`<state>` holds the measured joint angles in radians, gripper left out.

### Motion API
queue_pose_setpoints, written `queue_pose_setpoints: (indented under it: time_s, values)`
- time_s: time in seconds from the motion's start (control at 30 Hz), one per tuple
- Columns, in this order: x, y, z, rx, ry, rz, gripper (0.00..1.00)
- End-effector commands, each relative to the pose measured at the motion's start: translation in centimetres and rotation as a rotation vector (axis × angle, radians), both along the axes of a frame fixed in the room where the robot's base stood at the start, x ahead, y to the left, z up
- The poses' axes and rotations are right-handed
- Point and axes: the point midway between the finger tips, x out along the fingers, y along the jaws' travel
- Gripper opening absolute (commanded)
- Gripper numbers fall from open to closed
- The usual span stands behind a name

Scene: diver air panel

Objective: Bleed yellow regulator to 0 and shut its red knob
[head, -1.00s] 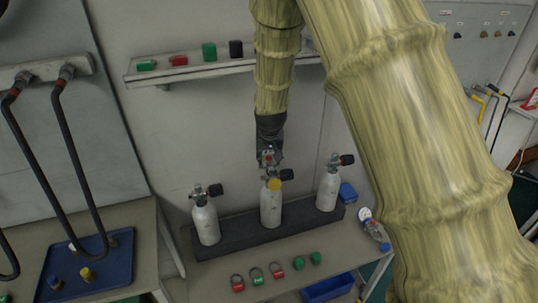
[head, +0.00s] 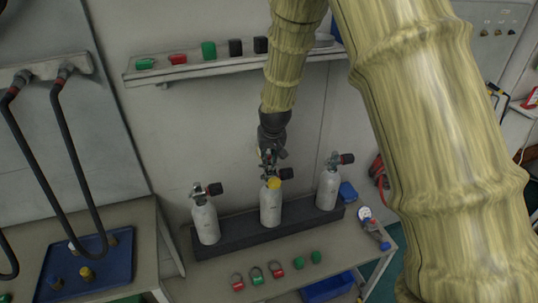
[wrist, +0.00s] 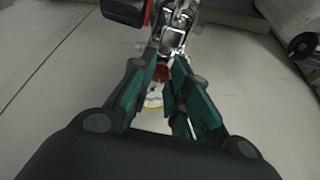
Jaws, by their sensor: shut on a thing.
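Three white bottles with metal valves and black knobs stand in a row. The middle bottle (head: 270,208) carries the yellow regulator (head: 274,183), a round yellow face at its top. My gripper (head: 268,163) comes down over this valve from above. In the wrist view the fingertips of my gripper (wrist: 171,60) close around a metal fitting (wrist: 173,40) of it. A black knob (wrist: 124,9) with a red edge lies just past the fingers. Part of the yellow rim shows between the fingers. The gauge reading cannot be made out, and the red knob is not clear.
The left bottle (head: 206,222) and right bottle (head: 328,190) stand close by in the dark rack (head: 240,236). Red and green rings lie on the bench in front. A shelf (head: 215,68) with small coloured blocks is on the wall behind.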

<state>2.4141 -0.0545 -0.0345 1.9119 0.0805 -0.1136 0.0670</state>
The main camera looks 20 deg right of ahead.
Motion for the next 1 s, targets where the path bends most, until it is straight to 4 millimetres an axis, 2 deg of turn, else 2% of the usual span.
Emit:
queue_pose_setpoints:
  time_s: [0.23,0.27,0.37,0.4,0.77,1.0]
  values:
    - [0.0,0.0,0.0,-0.001,0.0,0.004,0.0]
    - [0.0,0.0,0.0,-0.001,0.0,0.004,0.19]
    - [0.0,0.0,0.0,0.0,0.0,0.003,0.37]
    - [0.0,0.0,0.0,0.0,0.0,0.003,0.4]
    - [-0.1,0.0,0.3,-0.001,-0.001,0.003,0.4]
    - [-1.0,0.1,2.6,0.0,-0.001,0.003,0.4]
